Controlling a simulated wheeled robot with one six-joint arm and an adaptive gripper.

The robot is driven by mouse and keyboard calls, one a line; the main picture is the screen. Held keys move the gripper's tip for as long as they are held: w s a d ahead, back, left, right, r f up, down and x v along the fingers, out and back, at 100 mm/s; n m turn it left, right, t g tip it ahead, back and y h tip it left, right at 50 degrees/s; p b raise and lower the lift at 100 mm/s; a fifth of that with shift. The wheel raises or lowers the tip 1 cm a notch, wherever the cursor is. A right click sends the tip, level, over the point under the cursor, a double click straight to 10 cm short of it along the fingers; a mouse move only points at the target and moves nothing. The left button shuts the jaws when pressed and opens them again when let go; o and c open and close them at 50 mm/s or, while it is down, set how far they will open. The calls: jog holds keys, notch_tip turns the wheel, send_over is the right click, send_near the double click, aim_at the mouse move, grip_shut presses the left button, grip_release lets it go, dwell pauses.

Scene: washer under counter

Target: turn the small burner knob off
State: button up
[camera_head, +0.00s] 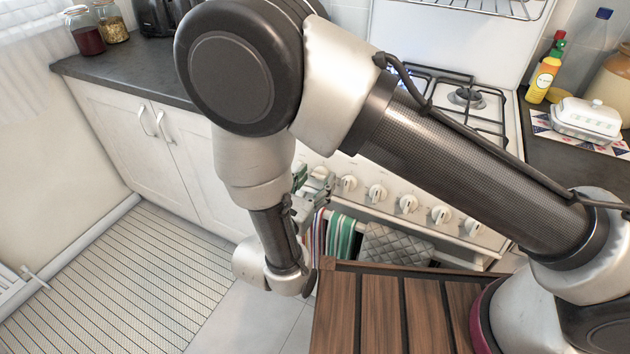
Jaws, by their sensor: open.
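The stove's front panel (425,204) carries a row of several white knobs, such as one just right of my gripper (349,183), a middle one (408,203) and the rightmost one (473,226). I cannot tell which knob belongs to the small burner. My gripper (314,186) is small in the view, at the left end of the knob row. It is open, and its fingers are close to the leftmost knob, which they partly cover. I cannot tell whether they touch it. A burner (466,97) shows at the right of the hob; my arm hides much of the rest.
Striped towels (341,236) and a grey quilted cloth (395,246) hang below the knobs. A slatted wooden table (375,315) stands in front. A butter dish (586,117) and bottles are on the right counter. The floor at left is open.

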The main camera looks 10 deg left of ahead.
jog(key=shift+c, duration=0.3)
jog(key=c, duration=1)
jog(key=shift+m, duration=0.5)
jog(key=m+h, duration=0.1)
jog(key=m, duration=0.3)
jog(key=shift+w+a+m+g+h, duration=0.1)
jog(key=shift+m+g+h, duration=0.2)
jog(key=shift+g+h, duration=0.1)
jog(key=m+g+h, duration=0.1)
jog(key=m, duration=0.4)
jog(key=shift+a, duration=0.1)
jog(key=m, duration=0.2)
jog(key=m+g, duration=0.1)
jog(key=m, duration=0.2)
jog(key=shift+w+r+g, duration=0.1)
jog(key=shift+r+g, duration=0.05)
jog(key=shift+g, duration=0.15)
jog(key=m+g, duration=0.1)
jog(key=m, duration=0.3)
jog(key=shift+r, duration=0.1)
jog(key=shift+m, duration=0.5)
